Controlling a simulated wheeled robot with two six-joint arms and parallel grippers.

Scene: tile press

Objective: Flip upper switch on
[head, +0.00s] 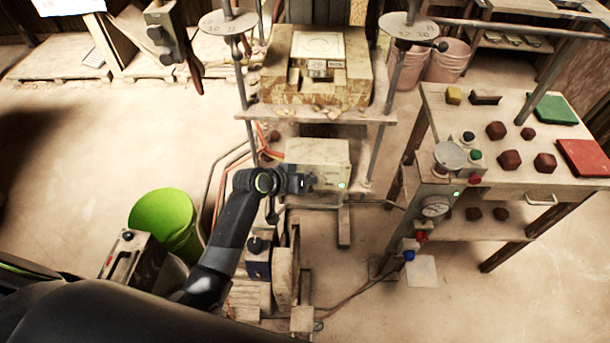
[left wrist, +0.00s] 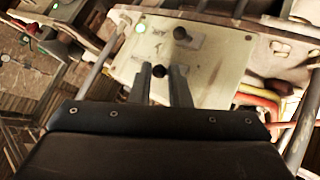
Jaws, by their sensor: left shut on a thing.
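A pale switch box (head: 325,152) stands under the press, and its panel (left wrist: 205,75) fills the middle of the left wrist view. Two dark switch knobs show there: one farther up the picture (left wrist: 181,33), and one lower (left wrist: 159,71) between my fingertips. A green lamp is lit on the panel (left wrist: 140,27); it also shows in the head view (head: 342,185). My left gripper (head: 308,182) is at the box face, shut on the lower-pictured knob; its fingers also show in the left wrist view (left wrist: 160,78). In the head view my gripper hides the knobs.
The press plate (head: 255,111) and its posts stand above the box. A green bucket (head: 165,218) is at the left. Hoses (head: 213,170) run beside the box.

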